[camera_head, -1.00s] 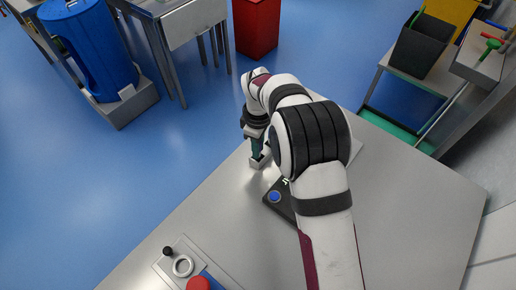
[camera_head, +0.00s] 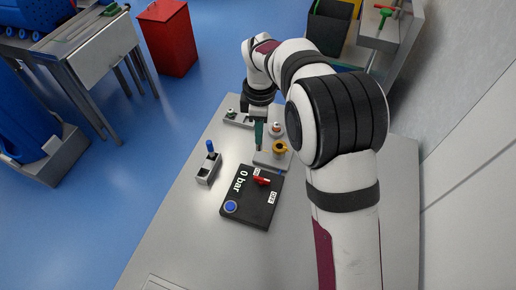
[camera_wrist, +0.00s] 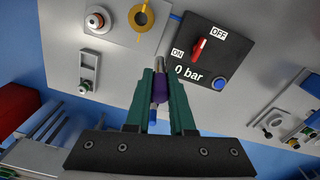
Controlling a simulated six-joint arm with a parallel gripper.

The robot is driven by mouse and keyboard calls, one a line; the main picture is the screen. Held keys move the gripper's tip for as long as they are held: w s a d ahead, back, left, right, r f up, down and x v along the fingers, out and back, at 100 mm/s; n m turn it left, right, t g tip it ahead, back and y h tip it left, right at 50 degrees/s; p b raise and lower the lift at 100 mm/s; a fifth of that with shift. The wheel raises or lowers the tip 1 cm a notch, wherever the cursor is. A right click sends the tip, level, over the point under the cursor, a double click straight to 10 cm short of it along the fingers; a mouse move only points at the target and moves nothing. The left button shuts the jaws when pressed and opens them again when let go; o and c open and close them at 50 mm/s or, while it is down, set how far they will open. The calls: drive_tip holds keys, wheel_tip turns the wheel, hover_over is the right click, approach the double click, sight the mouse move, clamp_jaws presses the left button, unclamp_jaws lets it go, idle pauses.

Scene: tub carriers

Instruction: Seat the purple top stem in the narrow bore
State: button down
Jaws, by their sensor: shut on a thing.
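My gripper (camera_wrist: 160,88) is shut on the purple top stem (camera_wrist: 161,84), which sits between the green fingers with a grey shaft end showing beyond them. In the head view my gripper (camera_head: 258,138) is beside the light grey plate (camera_head: 264,159), and the stem cannot be made out. That plate carries a yellow ring (camera_head: 280,149) and a silver round fitting (camera_head: 276,129). Both the yellow ring (camera_wrist: 142,18) and the silver fitting (camera_wrist: 97,20) show ahead of the fingers in the wrist view. I cannot tell which opening is the narrow bore.
A black panel (camera_head: 256,207) with a red handle and "0 bar" lies beside the plate. A grey holder (camera_head: 207,171) with a blue-topped stem (camera_head: 211,146) stands left of it. Another holder (camera_head: 238,119) with a green part stands behind.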

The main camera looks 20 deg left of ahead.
drive_tip(key=w+d+f, duration=0.1)
drive_tip(key=f, duration=0.1)
drive_tip(key=w+d+f, duration=0.2)
drive_tip(key=f, duration=0.1)
drive_tip(key=w+d+f, duration=0.1)
drive_tip(key=f, duration=0.2)
drive_tip(key=shift+w+d, duration=0.3)
drive_tip(key=shift+w, duration=0.05)
drive_tip(key=c, duration=0.8)
unclamp_jaws()
drive_tip(key=shift+w+r, duration=0.1)
drive_tip(key=shift+r, duration=0.1)
